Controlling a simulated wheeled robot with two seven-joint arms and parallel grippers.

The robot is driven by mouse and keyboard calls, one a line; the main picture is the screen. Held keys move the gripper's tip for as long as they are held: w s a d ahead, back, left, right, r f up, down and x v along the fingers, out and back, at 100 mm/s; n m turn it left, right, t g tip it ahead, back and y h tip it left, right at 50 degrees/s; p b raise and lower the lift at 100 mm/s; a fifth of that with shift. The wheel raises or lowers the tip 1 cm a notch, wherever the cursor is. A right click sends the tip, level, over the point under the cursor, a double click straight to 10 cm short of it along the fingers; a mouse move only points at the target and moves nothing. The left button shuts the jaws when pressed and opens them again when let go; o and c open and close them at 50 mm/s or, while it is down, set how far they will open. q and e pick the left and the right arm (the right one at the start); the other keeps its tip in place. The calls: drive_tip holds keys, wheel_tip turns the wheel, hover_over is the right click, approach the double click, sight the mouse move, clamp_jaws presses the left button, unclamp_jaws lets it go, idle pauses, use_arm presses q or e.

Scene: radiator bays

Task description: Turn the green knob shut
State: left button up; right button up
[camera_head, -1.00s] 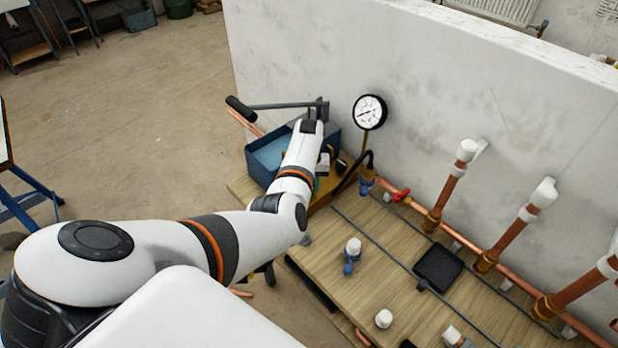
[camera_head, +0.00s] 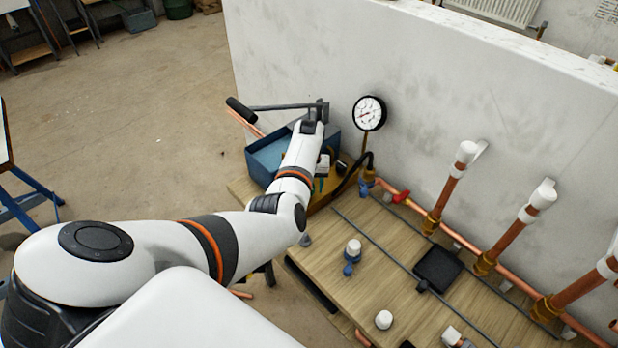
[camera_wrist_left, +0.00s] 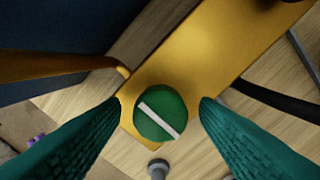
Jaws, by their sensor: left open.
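The green knob (camera_wrist_left: 161,114) is round with a white bar across its top, the bar running from upper left to lower right. It sits at the end of a yellow-gold block (camera_wrist_left: 205,45). My left gripper (camera_wrist_left: 161,108) is open, with one teal ribbed finger on each side of the knob and visible gaps between. In the head view, my left arm reaches to the far end of the board, and part of a teal finger (camera_head: 320,184) shows there. The knob is hidden by the arm in that view. My right gripper is not in view.
A blue box (camera_head: 262,158) stands beside the wrist. A pressure gauge (camera_head: 369,113) rises near the white wall (camera_head: 430,90). A red lever (camera_head: 401,197), copper pipes (camera_head: 458,237) and a black pad (camera_head: 438,268) lie to the right on the wooden board (camera_head: 395,290).

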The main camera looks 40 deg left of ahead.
use_arm(q)
drive_tip(key=shift+r, duration=0.5)
wheel_tip(320, 180, up, 11)
drive_tip(key=b, duration=0.1)
drive_tip(key=shift+b, duration=0.4)
